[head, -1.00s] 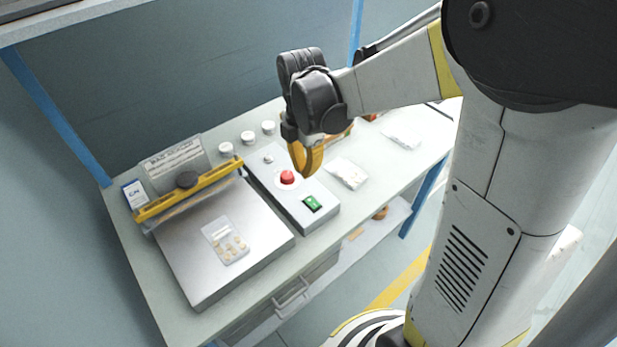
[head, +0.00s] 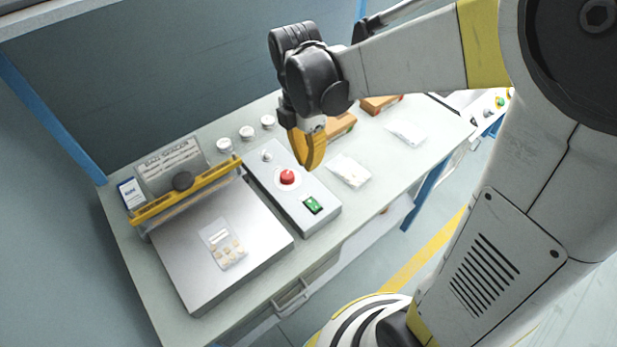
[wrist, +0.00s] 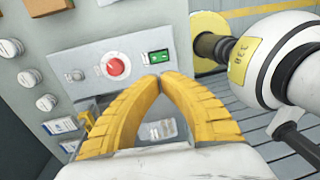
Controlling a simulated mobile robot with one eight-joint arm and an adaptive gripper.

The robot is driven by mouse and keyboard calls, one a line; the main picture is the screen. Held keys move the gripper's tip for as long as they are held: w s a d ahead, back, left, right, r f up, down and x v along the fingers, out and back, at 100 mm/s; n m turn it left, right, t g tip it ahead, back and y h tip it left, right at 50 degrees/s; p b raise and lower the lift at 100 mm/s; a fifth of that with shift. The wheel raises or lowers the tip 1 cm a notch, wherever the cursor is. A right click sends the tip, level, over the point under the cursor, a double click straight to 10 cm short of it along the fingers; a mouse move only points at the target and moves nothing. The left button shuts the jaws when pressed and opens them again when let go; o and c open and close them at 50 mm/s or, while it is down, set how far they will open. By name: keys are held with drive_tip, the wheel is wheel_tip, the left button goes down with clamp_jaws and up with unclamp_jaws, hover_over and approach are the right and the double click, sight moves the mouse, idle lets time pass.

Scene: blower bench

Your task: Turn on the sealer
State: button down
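The bag sealer (head: 222,275) has a flat grey plate and a raised yellow bar (head: 190,192) with a black knob; a labelled panel stands behind. Beside it on the right lies a grey control box (head: 290,205). It carries a red knob (head: 287,177), a green switch (head: 313,205) and a small pale round part (head: 266,156). The red knob (wrist: 115,66) and green switch (wrist: 158,56) also show in the wrist view. My gripper (head: 309,166) hangs above the box, apart from it, its yellow fingertips meeting, with nothing between them. In the wrist view the fingertips (wrist: 160,78) appear just below the green switch.
A clear bag with small pieces (head: 224,245) lies on the sealer plate. Several white round jars (head: 246,133) stand behind the box. Another clear bag (head: 348,171) lies to its right, with orange-brown boxes (head: 340,127) beyond. A blue-and-white card (head: 132,194) stands at the left.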

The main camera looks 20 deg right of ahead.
drive_tip(key=s, duration=0.1)
drive_tip(key=b, duration=0.6)
approach(313, 208)
drive_tip(key=f, duration=0.8)
drive_tip(key=shift+s+d, duration=0.1)
drive_tip(key=shift+s, duration=0.25)
drive_tip(key=shift+f, duration=0.1)
